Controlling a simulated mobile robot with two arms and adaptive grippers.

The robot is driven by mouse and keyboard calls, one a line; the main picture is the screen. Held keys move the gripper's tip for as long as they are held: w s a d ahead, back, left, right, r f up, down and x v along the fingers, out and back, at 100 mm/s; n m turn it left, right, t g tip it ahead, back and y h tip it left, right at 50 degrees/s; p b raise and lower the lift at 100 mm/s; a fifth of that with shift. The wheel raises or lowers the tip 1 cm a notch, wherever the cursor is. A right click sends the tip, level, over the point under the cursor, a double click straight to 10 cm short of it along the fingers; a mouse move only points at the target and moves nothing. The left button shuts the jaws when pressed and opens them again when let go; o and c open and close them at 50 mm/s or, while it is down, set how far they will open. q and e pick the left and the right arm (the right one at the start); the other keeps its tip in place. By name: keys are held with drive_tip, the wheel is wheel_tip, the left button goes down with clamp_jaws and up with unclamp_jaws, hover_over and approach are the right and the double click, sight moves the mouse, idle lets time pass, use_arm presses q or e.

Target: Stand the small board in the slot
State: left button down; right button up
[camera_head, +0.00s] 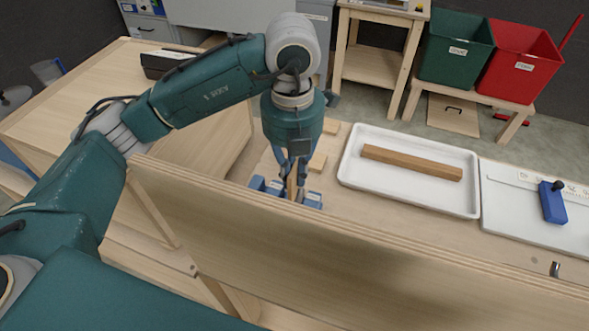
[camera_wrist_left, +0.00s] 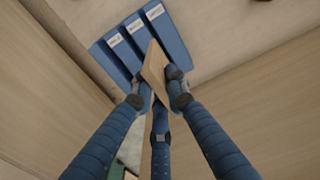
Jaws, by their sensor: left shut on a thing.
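My left gripper (camera_head: 291,172) points down over the bench, its fingers shut on a small wooden board (camera_wrist_left: 154,66). In the left wrist view the fingertips (camera_wrist_left: 162,90) press on both sides of the board, whose narrow end shows. A blue slotted block (camera_head: 313,200) with labelled bars lies beneath the gripper; it also shows in the left wrist view (camera_wrist_left: 124,48), up and left of the fingers. The board overlaps the block's right bar in that view. I cannot tell whether its lower edge is inside a slot. My right gripper is not in view.
A tall wooden panel (camera_head: 330,240) stands in front of the bench. A white tray (camera_head: 408,205) holding a wooden bar (camera_head: 410,163) is right of the gripper. Small wooden pieces (camera_head: 318,161) lie close by. Farther right is a white board (camera_head: 520,225) with a blue tool (camera_head: 552,203).

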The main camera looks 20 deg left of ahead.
sight(294, 198)
use_arm(q)
drive_tip(key=shift+f+b, duration=0.45)
drive_tip(key=shift+f, duration=0.45)
drive_tip(key=shift+f+b, duration=0.35)
drive_tip(key=shift+f, duration=0.3)
drive_tip(key=shift+f+b, duration=0.45)
drive_tip(key=shift+f, duration=0.35)
drive_tip(key=shift+f+b, duration=0.85)
drive_tip(key=shift+f, duration=0.05)
drive_tip(key=shift+f+b, duration=0.4)
drive_tip(key=shift+f, duration=0.05)
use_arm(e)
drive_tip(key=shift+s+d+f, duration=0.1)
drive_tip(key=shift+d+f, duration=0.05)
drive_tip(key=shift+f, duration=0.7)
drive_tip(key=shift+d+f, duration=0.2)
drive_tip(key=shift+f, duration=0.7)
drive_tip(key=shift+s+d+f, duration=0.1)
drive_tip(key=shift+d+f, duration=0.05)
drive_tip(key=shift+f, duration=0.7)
use_arm(q)
drive_tip(key=shift+f, duration=0.2)
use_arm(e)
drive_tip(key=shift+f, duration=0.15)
use_arm(q)
drive_tip(key=shift+s+d+f+b, duration=0.1)
drive_tip(key=shift+f+b, duration=0.15)
drive_tip(key=shift+b, duration=0.2)
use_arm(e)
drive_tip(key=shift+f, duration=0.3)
